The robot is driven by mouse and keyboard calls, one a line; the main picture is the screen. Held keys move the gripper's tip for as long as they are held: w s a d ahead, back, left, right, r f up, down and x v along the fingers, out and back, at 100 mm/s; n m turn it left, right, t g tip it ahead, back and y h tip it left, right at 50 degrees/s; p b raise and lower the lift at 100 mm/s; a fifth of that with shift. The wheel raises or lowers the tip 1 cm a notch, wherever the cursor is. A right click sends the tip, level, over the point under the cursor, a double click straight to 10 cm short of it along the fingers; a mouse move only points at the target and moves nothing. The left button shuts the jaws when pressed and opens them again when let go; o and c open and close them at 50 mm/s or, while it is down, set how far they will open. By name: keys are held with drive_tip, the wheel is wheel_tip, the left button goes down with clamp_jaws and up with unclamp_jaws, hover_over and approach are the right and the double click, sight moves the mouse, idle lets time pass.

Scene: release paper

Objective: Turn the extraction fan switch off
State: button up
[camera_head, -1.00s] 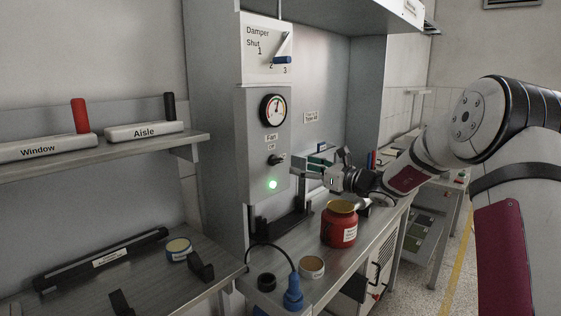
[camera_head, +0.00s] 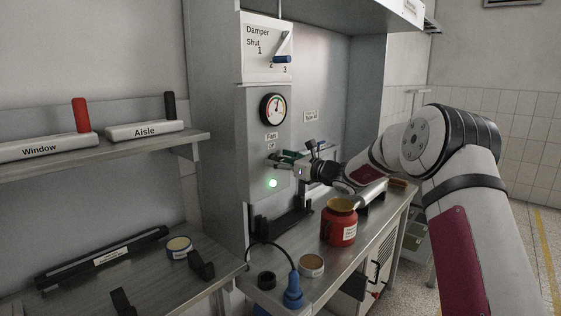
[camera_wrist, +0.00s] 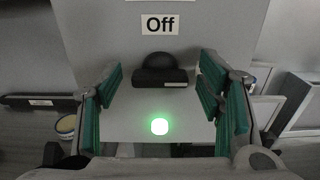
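The fan switch is a black knob (camera_wrist: 160,70) on the grey control panel (camera_wrist: 125,45), just below the "Off" label (camera_wrist: 159,25). A green light (camera_wrist: 160,126) glows below it; it also shows in the head view (camera_head: 272,183). In the wrist view my gripper (camera_wrist: 165,98) is open, one finger on each side of the knob, with visible gaps. Whether the fingertips reach past the knob cannot be told.
A red jar (camera_head: 339,226) stands on the bench below my arm. A blue plug with a cable (camera_head: 293,290) and a small tin (camera_head: 311,266) are nearer. The damper lever (camera_head: 282,58) and a gauge (camera_head: 273,109) sit above the switch.

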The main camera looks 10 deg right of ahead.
drive_tip(key=c, duration=0.9)
drive_tip(key=shift+n, duration=0.3)
drive_tip(key=n+b, duration=0.2)
drive_tip(key=n, duration=0.2)
drive_tip(key=shift+n+b, duration=0.3)
drive_tip(key=shift+n, duration=0.1)
drive_tip(key=n+b, duration=0.3)
drive_tip(key=shift+a+f+n, duration=0.15)
drive_tip(key=shift+f+n, duration=0.05)
drive_tip(key=shift+n, duration=0.1)
drive_tip(key=n+b, duration=0.4)
drive_tip(key=b, duration=0.3)
drive_tip(key=n+b, duration=0.4)
drive_tip(key=b, duration=0.4)
drive_tip(key=shift+s+f, duration=0.1)
drive_tip(key=shift+f, duration=0.1)
drive_tip(key=shift+a+r+n+b, duration=0.1)
drive_tip(key=shift+n+b, duration=0.5)
drive_tip(key=shift+b, duration=0.45)
